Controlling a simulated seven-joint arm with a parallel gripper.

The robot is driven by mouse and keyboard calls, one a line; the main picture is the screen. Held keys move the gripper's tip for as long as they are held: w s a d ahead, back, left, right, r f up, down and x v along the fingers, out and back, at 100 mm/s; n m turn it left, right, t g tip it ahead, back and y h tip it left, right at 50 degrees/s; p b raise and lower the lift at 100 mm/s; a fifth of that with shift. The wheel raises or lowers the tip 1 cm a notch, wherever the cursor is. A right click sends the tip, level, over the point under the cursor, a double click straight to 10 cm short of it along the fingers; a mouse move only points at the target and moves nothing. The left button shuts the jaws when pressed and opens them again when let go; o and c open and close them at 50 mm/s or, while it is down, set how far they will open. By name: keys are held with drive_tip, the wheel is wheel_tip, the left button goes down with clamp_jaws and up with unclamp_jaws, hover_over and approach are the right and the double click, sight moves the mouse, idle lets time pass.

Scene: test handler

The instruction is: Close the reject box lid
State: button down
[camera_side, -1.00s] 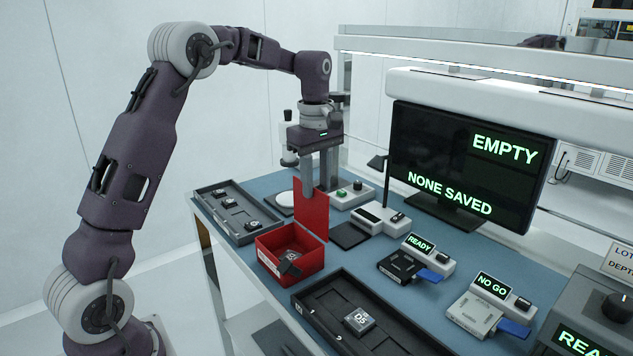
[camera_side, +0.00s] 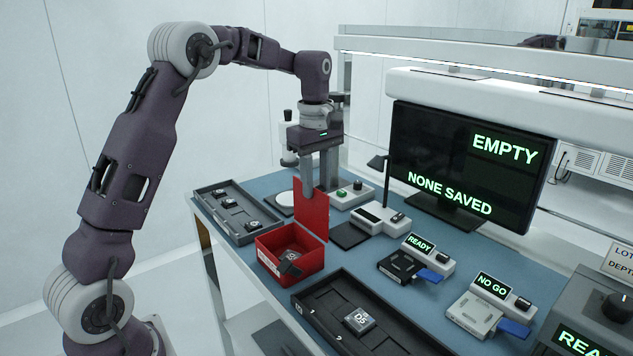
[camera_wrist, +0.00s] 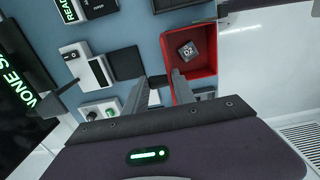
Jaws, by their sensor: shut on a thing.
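The red reject box (camera_side: 289,270) stands on the blue bench top with its red lid (camera_side: 315,216) raised upright at the back edge. The lid is mostly hidden behind the fingers there, so the exact contact cannot be seen.
A dark tray with chips (camera_side: 238,222) lies left of the box, and another dark tray (camera_side: 335,315) lies in front. Sockets with READY (camera_side: 420,243) and NO GO (camera_side: 492,284) displays stand to the right. A monitor (camera_side: 470,160) stands behind.

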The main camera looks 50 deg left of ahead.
drive_tip(key=shift+s+r, duration=0.1)
drive_tip(key=shift+r, duration=0.05)
drive_tip(key=shift+s, duration=0.7)
drive_tip(key=s+f, duration=0.2)
drive_tip(key=s, duration=0.1)
drive_tip(key=s+f, duration=0.2)
drive_tip(key=s, duration=0.2)
drive_tip(key=s+f, duration=0.2)
drive_tip(key=s, duration=0.1)
drive_tip(key=shift+s, duration=0.4)
drive_tip(key=c, duration=2.2)
unclamp_jaws()
drive_tip(key=shift+w, duration=0.15)
drive_tip(key=c, duration=1.1)
unclamp_jaws()
drive_tip(key=shift+w, duration=0.1)
wheel_tip(320, 180, up, 7)
drive_tip(key=shift+r, duration=0.1)
